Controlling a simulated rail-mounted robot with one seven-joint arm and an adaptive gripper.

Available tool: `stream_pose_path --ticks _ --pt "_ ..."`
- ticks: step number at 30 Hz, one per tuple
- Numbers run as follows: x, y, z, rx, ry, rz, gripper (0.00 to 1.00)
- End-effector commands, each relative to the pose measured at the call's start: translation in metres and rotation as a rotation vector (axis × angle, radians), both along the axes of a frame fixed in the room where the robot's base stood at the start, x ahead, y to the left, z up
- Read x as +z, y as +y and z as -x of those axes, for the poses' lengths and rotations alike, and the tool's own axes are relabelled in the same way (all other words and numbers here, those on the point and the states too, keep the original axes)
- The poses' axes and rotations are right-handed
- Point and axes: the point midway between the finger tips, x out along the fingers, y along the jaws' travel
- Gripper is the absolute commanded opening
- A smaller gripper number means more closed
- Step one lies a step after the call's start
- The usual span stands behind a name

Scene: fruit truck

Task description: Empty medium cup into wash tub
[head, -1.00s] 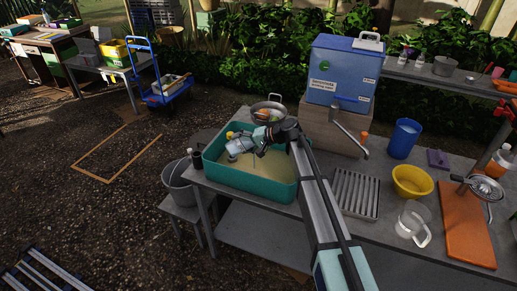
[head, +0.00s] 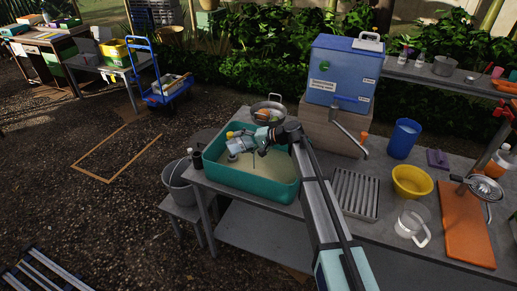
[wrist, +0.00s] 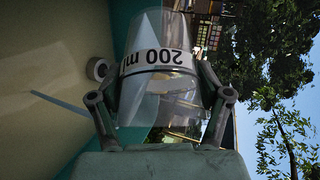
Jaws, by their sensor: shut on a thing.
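The medium cup (wrist: 160,90) is clear, with a white band reading "200 ml" that appears upside down in the wrist view. My gripper (wrist: 163,105) is shut on it, one finger on each side. In the head view my gripper (head: 250,141) is over the wash tub, and the cup there is small and partly hidden by it. The teal wash tub (head: 245,187) holds cloudy beige liquid and also fills the left of the wrist view (wrist: 145,150). The cup looks tilted; I cannot tell whether anything is left in it.
A steel pan (head: 268,106) stands behind the tub and a grey bucket (head: 180,178) to its left. A drain rack (head: 356,194), yellow bowl (head: 411,182), clear jug (head: 411,222) and blue cup (head: 404,139) are to the right. A blue dispenser (head: 342,70) stands behind.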

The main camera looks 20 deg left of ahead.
Motion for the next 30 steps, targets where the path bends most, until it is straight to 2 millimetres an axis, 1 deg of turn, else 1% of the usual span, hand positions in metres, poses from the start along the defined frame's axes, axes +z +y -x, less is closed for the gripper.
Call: stream_pose_path --ticks 30 --pt "0.0046 -0.0085 -0.0083 0.000 0.077 -0.082 0.27"
